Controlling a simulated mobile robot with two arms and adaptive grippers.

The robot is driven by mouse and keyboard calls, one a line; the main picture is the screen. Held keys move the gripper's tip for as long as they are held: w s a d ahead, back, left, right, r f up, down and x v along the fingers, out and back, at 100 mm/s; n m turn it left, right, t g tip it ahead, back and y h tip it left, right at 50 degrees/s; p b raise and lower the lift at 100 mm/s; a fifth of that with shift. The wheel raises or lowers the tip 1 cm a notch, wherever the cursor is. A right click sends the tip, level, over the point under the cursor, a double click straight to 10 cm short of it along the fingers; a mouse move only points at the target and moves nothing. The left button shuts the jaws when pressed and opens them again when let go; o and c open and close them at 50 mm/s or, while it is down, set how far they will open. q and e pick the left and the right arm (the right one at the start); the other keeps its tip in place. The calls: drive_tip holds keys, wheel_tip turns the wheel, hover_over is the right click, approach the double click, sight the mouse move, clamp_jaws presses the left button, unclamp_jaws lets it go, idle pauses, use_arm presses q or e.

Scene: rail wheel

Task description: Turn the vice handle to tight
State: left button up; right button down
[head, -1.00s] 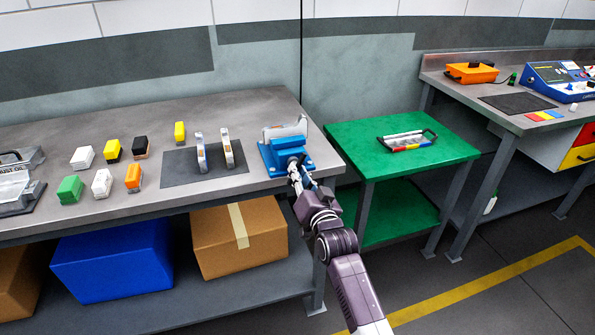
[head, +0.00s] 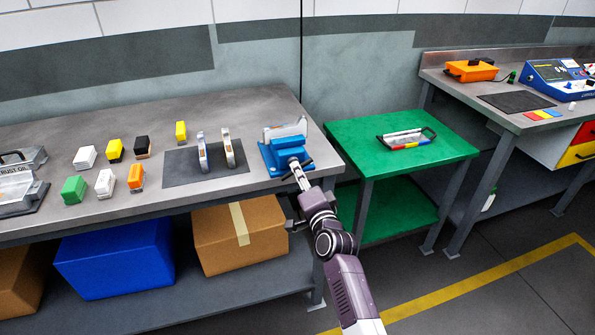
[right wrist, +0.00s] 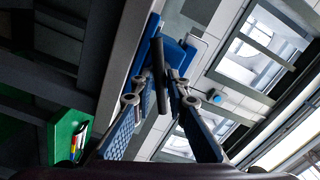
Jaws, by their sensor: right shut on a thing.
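The blue vice (head: 281,155) stands at the right front corner of the grey workbench. It holds a pale grey piece between its jaws. My right gripper (head: 298,167) is at the front of the vice, low by the bench edge. In the right wrist view its two fingers (right wrist: 160,88) are closed around the dark bar of the vice handle (right wrist: 158,62), with the blue vice body (right wrist: 177,52) just beyond. In the head view the handle is mostly hidden by the gripper. My left gripper is not in view.
Two upright grey handled pieces (head: 228,150) stand on a dark mat (head: 180,178) left of the vice. Several coloured blocks lie farther left. A cardboard box (head: 270,240) sits below.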

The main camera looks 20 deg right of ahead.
drive_tip(key=shift+m+p, duration=0.3)
drive_tip(key=shift+m, duration=2.6)
drive_tip(key=c, duration=1.9)
unclamp_jaws()
drive_tip(key=shift+s, duration=0.1)
